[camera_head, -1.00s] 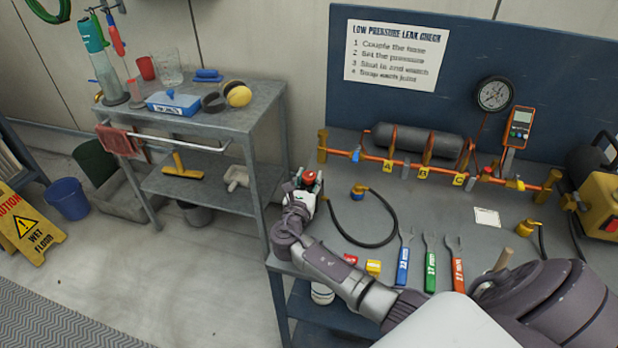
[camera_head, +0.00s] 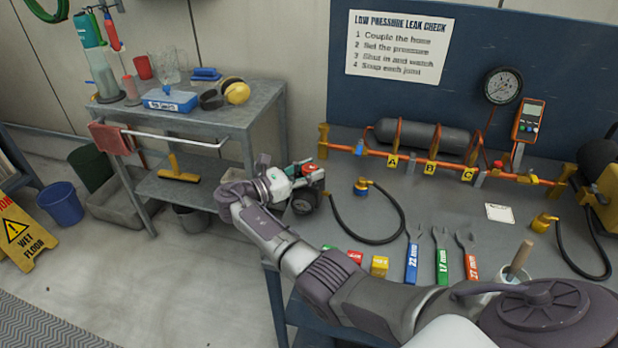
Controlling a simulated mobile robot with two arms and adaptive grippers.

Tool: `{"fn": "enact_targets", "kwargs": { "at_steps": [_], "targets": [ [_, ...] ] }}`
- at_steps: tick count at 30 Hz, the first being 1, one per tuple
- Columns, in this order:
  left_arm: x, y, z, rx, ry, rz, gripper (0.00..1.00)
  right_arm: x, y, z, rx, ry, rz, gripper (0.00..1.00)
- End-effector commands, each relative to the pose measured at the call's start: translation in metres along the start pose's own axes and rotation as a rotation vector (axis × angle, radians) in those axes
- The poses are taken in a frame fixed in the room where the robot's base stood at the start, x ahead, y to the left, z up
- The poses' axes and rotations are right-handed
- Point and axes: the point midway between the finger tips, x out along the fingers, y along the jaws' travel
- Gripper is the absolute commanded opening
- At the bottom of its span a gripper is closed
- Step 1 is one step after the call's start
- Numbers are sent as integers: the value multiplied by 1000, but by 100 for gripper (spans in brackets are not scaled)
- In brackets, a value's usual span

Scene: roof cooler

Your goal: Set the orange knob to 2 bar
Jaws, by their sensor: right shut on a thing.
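My right gripper (camera_head: 306,184) is at the left end of the bench, near the left end of the orange pipe (camera_head: 350,149). It is shut on a small dark round thing (camera_head: 306,201); a red part shows at the jaws, and the fingers hide much of it. The pressure gauge (camera_head: 503,86) has a pale dial and stands above the pipe's right part; its reading is too small to tell. A small red knob (camera_head: 498,164) sits on the pipe right of tag C. I cannot make out a clearly orange knob or its scale. My left gripper is not in view.
Several wrenches (camera_head: 442,258) lie in front. A grey cart (camera_head: 215,122) stands left, across a gap. A yellow machine (camera_head: 608,195) is at the right edge.

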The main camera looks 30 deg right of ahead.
Motion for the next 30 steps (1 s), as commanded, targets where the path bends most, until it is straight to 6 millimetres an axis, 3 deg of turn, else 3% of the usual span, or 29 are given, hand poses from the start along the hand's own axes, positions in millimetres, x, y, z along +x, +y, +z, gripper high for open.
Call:
{"fn": "enact_targets", "kwargs": {
  "at_steps": [18, 19, 21, 23, 30],
  "targets": [
    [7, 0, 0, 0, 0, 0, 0, 1, 1, 3, 4, -3, -40, 5],
    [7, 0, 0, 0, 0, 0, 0, 1, 1, 3, 4, -3, -40, 43],
    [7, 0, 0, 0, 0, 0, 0, 1, 1, 2, 4, -3, -40, 55],
    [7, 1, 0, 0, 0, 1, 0, 1, 1, 2, 3, -3, -40, 65],
    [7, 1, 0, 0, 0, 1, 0, 0, 0, 1, 1, -1, -40, 65]
  ]
}}
